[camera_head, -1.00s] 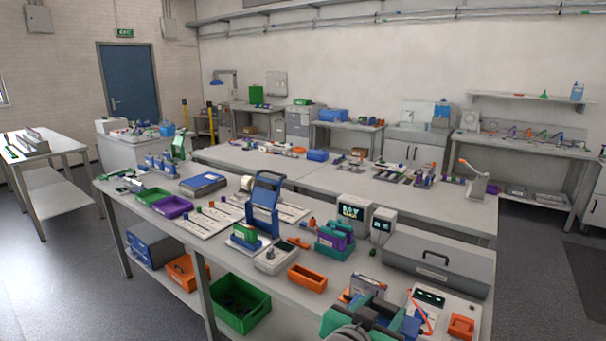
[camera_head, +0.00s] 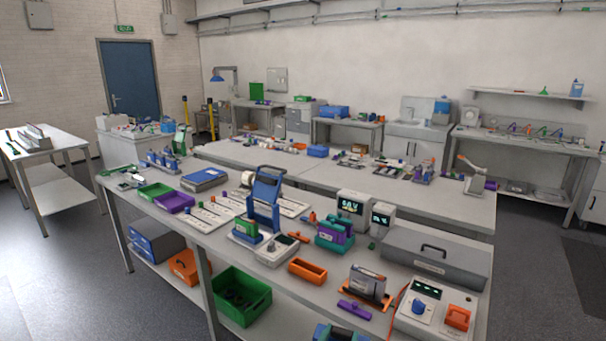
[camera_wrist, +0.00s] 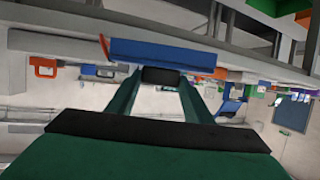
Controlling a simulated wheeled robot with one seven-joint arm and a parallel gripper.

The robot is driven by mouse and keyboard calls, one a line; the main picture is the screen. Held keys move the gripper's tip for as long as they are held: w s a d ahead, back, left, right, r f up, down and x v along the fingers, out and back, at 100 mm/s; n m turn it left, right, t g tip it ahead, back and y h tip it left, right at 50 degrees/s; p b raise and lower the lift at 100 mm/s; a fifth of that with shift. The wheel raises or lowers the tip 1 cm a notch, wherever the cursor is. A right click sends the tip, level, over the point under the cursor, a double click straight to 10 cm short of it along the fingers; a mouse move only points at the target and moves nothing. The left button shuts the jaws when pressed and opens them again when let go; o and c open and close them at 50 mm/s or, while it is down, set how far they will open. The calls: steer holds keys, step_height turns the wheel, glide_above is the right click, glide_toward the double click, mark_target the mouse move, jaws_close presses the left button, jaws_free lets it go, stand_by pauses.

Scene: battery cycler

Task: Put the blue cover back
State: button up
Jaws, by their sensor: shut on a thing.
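My gripper (camera_head: 342,334) shows only in part at the bottom edge of the head view. In the wrist view its two green fingers (camera_wrist: 160,82) reach forward and are shut on a long blue piece, which looks like the blue cover (camera_wrist: 165,54). The piece lies crosswise at the fingertips; a dark block shows between the fingers. In the head view a grey device (camera_head: 368,281) stands on an orange base near the bench's front edge. A white box (camera_head: 425,313) with a screen and a blue knob stands to its right.
A purple bar (camera_head: 355,309) lies in front of the grey device. An orange piece (camera_head: 458,317) sits on the white box. An orange tray (camera_head: 307,271), a teal holder with purple parts (camera_head: 335,235) and a large grey case (camera_head: 436,256) crowd the bench around it.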

steer(key=s+a+f+n+y, duration=0.1)
steer(key=s+a+f, duration=0.2)
steer(key=f, duration=0.7)
steer(key=s+a+f+n+y, duration=0.1)
steer(key=s+a+f+y, duration=0.1)
steer(key=s+f, duration=0.4)
steer(key=s+a+f+n+y, duration=0.1)
steer(key=s+a+f, duration=0.3)
steer(key=f, duration=1.1)
steer(key=shift+s+a+f+n+t+y, duration=0.4)
steer(key=shift+s+n, duration=0.1)
steer(key=shift+f, duration=0.1)
